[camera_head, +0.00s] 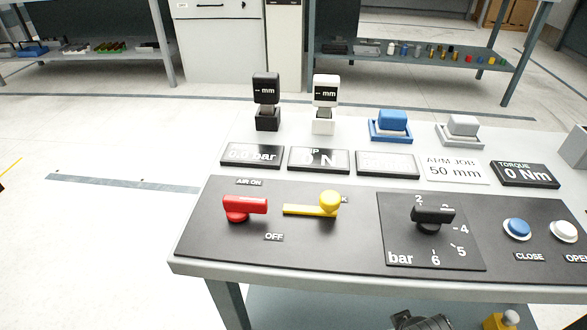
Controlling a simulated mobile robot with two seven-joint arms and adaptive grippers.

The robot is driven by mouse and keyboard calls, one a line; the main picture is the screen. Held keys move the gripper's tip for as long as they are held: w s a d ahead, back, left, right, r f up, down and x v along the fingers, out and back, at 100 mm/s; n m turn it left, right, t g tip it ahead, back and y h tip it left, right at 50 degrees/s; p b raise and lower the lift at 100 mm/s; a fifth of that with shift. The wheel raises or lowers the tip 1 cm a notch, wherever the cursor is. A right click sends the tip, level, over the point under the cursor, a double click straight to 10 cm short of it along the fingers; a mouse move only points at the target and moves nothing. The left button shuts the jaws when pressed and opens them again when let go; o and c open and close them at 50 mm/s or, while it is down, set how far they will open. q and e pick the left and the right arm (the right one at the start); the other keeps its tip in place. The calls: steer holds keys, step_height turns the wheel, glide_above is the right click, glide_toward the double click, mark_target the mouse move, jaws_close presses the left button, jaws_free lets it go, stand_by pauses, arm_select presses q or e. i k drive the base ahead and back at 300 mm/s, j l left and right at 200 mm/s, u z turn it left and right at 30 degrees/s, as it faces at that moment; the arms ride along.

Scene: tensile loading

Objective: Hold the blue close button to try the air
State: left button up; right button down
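The blue close button (517,228) sits in a white ring at the right of the dark panel, above a CLOSE label (529,257). It looks unpressed, and nothing touches it. The white open button (564,231) is right beside it, near the picture's right edge. A red air lever (244,207) lies sideways between the AIR ON and OFF labels. The black pressure knob (432,216) sits on a dial marked in bar. The pressure display (252,155) reads 0.0 bar, and the display beside it (319,160) reads 0 N. Neither of my grippers shows.
A yellow lever (319,205) stands between the red lever and the dial. Black and white gauges (266,100), a blue block in a tray (392,124) and a grey block (462,126) stand behind the displays. The torque display (525,174) reads 0 Nm. Space above the buttons is clear.

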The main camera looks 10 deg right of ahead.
mark_target(517, 226)
steer(key=k+z, duration=0.1)
steer(key=z, duration=0.4)
steer(key=k+z, duration=0.1)
steer(key=z, duration=0.9)
steer(key=k+l, duration=0.05)
